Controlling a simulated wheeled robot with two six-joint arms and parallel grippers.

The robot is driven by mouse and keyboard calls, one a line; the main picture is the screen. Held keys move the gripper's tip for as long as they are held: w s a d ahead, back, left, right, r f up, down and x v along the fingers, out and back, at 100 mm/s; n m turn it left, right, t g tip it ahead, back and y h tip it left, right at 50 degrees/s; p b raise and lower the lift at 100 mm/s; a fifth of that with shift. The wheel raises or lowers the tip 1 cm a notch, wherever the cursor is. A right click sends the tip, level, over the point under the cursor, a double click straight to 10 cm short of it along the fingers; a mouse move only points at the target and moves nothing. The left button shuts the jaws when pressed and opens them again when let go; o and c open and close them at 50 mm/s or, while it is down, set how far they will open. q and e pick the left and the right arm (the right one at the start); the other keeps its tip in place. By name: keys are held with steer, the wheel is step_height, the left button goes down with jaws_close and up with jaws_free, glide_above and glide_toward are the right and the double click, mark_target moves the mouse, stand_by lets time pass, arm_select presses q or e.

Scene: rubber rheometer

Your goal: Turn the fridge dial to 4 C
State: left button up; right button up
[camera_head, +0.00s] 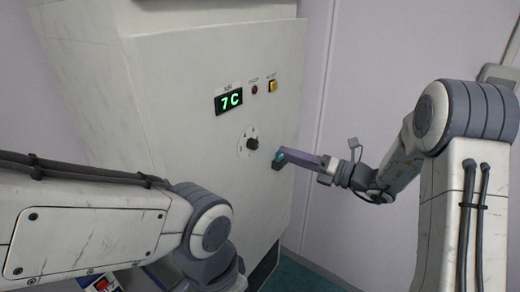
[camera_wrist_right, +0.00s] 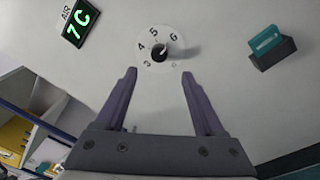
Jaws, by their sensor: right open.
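The fridge dial (camera_head: 252,143) is a dark round knob on a white numbered disc on the pale cabinet front. It also shows in the right wrist view (camera_wrist_right: 158,58), where its light pointer aims up and right, near a mark like a 6. The green display (camera_head: 229,101) reads 7 C; it also shows in the right wrist view (camera_wrist_right: 81,23). My right gripper (camera_wrist_right: 159,75) is open and empty, its purple fingers spread towards the dial and apart from it. In the head view the right gripper (camera_head: 290,157) is right of the dial. My left gripper is out of view.
A teal piece in a dark holder (camera_wrist_right: 272,48) sits on the cabinet right of the dial. A red lamp (camera_head: 254,90) and a yellow button (camera_head: 272,86) are beside the display. Shelves with yellow items (camera_wrist_right: 14,132) show at the left of the wrist view.

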mark_target(257, 146)
steer(key=p+x, duration=0.2)
steer(key=x, duration=0.8)
jaws_close()
